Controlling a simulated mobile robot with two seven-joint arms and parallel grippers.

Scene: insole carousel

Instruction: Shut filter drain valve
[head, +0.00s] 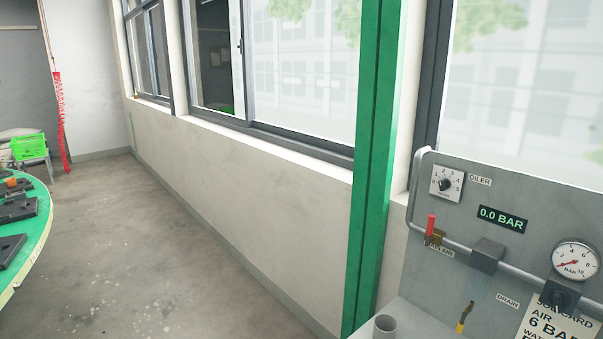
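The grey air panel (530,240) stands at the right of the head view. A small valve with a yellow lower part (462,323) and a dark upper part sits low on it, left of the DRAIN label (507,300). It is tilted, and I cannot tell from it whether the valve is open or shut. A grey block (487,256) on the pipe is above it. Neither of my grippers is in view.
A grey cup (385,327) stands below. A green pillar (372,170) is left. Open floor lies beyond.

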